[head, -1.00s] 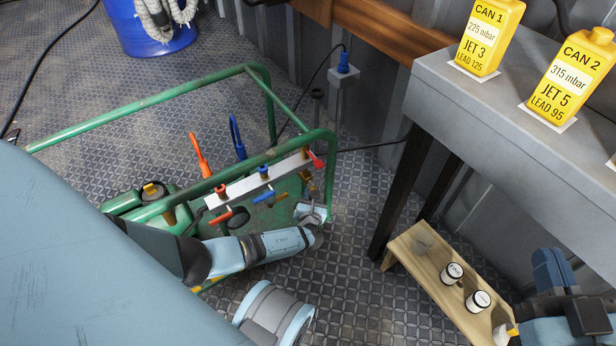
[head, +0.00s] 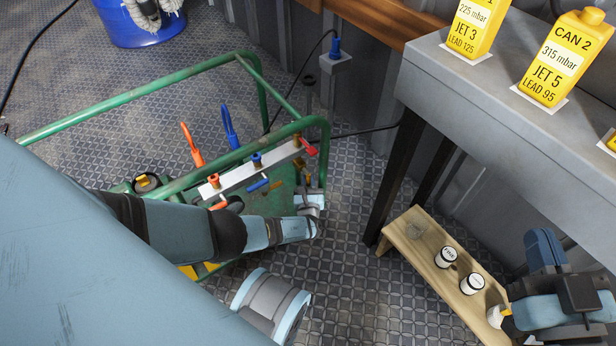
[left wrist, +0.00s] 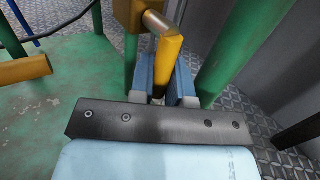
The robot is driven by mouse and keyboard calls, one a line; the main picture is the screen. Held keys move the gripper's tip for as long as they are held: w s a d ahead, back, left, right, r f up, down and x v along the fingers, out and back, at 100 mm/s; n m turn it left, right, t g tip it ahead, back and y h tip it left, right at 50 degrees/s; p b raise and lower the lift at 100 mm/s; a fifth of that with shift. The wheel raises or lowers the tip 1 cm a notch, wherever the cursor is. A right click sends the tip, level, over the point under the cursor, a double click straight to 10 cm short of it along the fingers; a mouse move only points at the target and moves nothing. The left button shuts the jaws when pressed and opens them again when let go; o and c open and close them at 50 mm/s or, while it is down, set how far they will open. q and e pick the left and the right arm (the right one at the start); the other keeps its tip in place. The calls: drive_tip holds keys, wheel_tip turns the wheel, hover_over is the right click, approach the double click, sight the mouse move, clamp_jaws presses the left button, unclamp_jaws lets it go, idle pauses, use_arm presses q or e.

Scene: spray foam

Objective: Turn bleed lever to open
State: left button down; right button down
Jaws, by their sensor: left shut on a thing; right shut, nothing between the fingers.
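My left gripper (head: 312,196) is at the right end of the bar, low beside the frame's corner post. In the left wrist view its blue fingers (left wrist: 168,78) are shut on a yellow lever (left wrist: 170,52). The lever hangs down and slightly tilted from a brass valve (left wrist: 131,12); its lower tip is hidden between the fingers. My right gripper (head: 546,243) is shut and empty at the lower right, apart from the manifold.
The green tubular frame (head: 160,98) surrounds the manifold. A grey table (head: 480,115) carries yellow cans (head: 553,62). A wooden bench (head: 440,270) holds small cups (head: 472,283). Patterned floor is open between.

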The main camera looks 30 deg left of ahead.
use_arm(q)
drive_tip(key=c, duration=1.1)
unclamp_jaws()
